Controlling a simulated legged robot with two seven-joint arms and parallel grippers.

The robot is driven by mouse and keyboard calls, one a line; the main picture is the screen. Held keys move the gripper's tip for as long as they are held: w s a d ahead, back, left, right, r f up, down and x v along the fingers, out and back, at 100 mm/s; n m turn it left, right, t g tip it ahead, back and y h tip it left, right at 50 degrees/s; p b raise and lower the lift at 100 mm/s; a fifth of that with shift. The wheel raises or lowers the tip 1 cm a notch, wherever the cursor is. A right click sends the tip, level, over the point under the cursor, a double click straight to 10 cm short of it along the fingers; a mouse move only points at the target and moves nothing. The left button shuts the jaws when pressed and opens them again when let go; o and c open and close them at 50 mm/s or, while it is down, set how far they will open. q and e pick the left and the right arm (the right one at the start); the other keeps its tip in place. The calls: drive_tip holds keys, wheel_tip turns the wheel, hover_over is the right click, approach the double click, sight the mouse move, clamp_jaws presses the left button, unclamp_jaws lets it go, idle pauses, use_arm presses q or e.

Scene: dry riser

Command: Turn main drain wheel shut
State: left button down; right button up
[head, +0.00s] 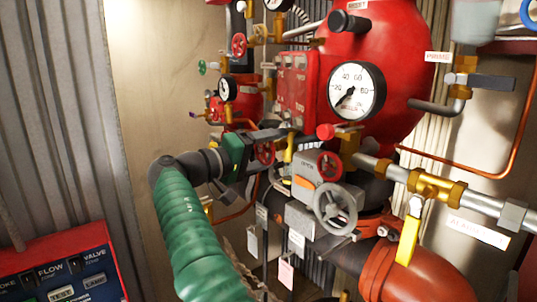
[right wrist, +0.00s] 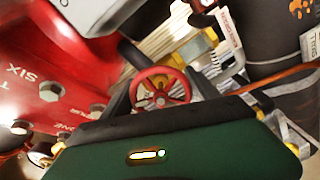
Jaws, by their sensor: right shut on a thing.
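My right arm comes up from the bottom of the head view in a green sleeve. Its gripper (head: 268,146) is shut on a small red handwheel (head: 265,153), left of the large red valve body. In the right wrist view the same red wheel (right wrist: 163,89) sits between the dark fingers, with its spokes facing the camera. The fingers partly cover its rim in the head view. I cannot read a tag that names this wheel as the main drain. My left gripper is not in view.
Close to the right are another red handwheel (head: 330,166), a grey handwheel (head: 337,207) and a pressure gauge (head: 356,90). A yellow lever (head: 408,241) sticks out at lower right. Hanging tags (head: 296,242) are below. A red panel (head: 62,268) stands at lower left.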

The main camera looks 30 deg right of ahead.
drive_tip(key=m+b, duration=0.1)
drive_tip(key=m, duration=0.4)
drive_tip(key=shift+m, duration=0.3)
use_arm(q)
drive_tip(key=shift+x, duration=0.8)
use_arm(e)
drive_tip(key=m, duration=0.5)
drive_tip(key=shift+w, duration=0.15)
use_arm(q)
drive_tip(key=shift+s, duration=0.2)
use_arm(e)
drive_tip(key=shift+m, duration=0.3)
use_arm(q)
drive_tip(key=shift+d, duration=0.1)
use_arm(e)
drive_tip(key=o, duration=1)
drive_tip(key=shift+o, duration=1.3)
drive_tip(key=shift+w+d+f, duration=0.1)
drive_tip(key=shift+d, duration=0.05)
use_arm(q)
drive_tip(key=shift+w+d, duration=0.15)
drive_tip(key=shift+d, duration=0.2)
use_arm(e)
drive_tip(key=shift+o, duration=0.5)
drive_tip(key=shift+w+d+f, duration=0.1)
drive_tip(key=shift+d+f, duration=0.05)
drive_tip(key=shift+d, duration=0.15)
drive_tip(key=shift+a, duration=0.1)
